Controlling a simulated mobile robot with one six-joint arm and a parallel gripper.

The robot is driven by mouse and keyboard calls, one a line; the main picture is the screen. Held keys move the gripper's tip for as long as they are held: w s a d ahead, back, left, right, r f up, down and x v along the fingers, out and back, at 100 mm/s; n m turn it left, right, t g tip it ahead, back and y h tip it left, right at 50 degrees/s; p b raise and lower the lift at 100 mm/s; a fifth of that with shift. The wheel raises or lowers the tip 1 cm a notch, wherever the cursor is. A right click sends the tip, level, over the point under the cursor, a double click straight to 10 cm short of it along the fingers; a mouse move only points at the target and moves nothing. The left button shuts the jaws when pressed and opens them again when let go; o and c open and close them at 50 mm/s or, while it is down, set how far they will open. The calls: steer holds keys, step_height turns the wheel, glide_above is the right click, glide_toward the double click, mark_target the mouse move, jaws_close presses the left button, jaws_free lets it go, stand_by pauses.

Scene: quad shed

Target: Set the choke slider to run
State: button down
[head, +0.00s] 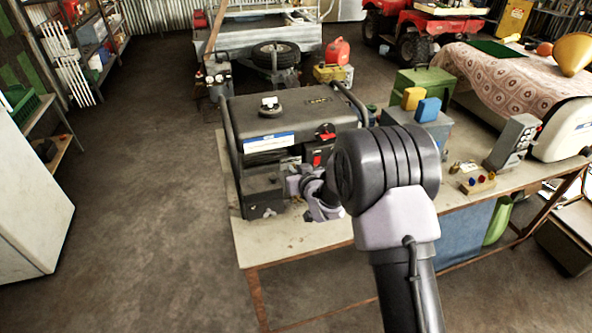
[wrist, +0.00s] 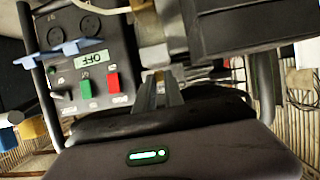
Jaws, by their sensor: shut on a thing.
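The generator (head: 285,108) stands on the workbench, a dark box in a tube frame. In the wrist view its control panel (wrist: 85,120) shows a display (wrist: 92,60) reading OFF, a green button (wrist: 85,88) and a red button (wrist: 112,83). My gripper (head: 296,186) is at the generator's front face, and its fingers show in the wrist view (wrist: 160,92) beside the panel. They are shut at the place of the choke slider. The slider's knob is hidden by the fingers, and its position cannot be read.
The workbench (head: 300,237) has bare room in front of the generator. A blue block (head: 428,110) and a yellow block (head: 412,98) sit on a grey box to the right. A grey device (head: 512,140) and a wooden block with knobs (head: 478,184) stand further right.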

steer(key=b, duration=0.1)
steer(key=a, duration=0.1)
steer(key=a+b, duration=0.1)
steer(key=shift+s+f+b, duration=0.3)
steer(key=shift+s, duration=0.05)
steer(key=shift+s+a+r, duration=0.1)
steer(key=shift+a+r, duration=0.05)
steer(key=shift+a, duration=0.1)
steer(key=shift+r, duration=0.1)
steer(key=c, duration=1.4)
jaws_free()
